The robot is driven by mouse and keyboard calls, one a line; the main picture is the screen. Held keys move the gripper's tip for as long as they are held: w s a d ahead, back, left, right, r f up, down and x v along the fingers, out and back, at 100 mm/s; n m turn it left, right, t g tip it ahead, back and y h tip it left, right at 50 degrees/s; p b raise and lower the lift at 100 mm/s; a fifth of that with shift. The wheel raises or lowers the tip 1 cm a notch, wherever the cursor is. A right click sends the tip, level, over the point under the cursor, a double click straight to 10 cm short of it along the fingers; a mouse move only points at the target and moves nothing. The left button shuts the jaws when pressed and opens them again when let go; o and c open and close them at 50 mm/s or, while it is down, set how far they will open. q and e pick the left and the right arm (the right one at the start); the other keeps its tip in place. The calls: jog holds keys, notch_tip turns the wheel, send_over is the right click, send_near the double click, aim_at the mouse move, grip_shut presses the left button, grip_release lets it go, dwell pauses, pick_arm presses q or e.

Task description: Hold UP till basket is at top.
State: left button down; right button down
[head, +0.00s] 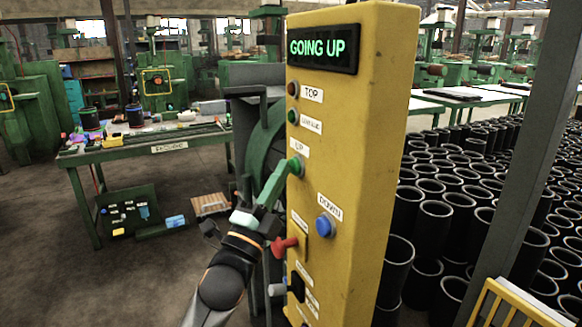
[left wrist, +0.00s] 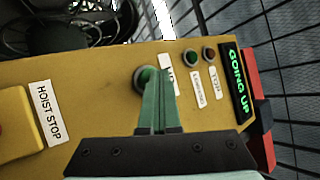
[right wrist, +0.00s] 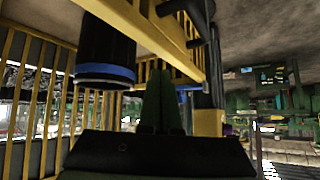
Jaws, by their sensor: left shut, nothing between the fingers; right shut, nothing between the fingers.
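The yellow control panel (head: 350,150) stands upright in the head view. Its display (head: 323,48) reads GOING UP in green. The TOP lamp (head: 293,88) is dark red and looks unlit; a green lamp (head: 292,116) sits below it. My left gripper (head: 285,174) is shut and empty, its fingertips against the green UP button (head: 297,164). In the left wrist view the fingers (left wrist: 158,90) partly cover that green button (left wrist: 144,76). My right gripper (right wrist: 161,85) is shut and empty, away from the panel. I cannot tell which thing is the basket.
The blue DOWN button (head: 325,226) and a red knob (head: 284,246) are below UP. A black cylinder with a blue band (right wrist: 106,70) and yellow rails (right wrist: 150,30) are close to my right gripper. Many black sleeves (head: 435,215) stand at right. A green workbench (head: 150,148) is at left.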

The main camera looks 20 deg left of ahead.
dwell(0.3)
jog(key=shift+w+r, duration=0.2)
jog(key=shift+r, duration=0.6)
jog(key=shift+w+a, duration=0.1)
jog(key=shift+w, duration=0.2)
dwell(0.5)
jog(key=shift+r, duration=0.15)
dwell(5.9)
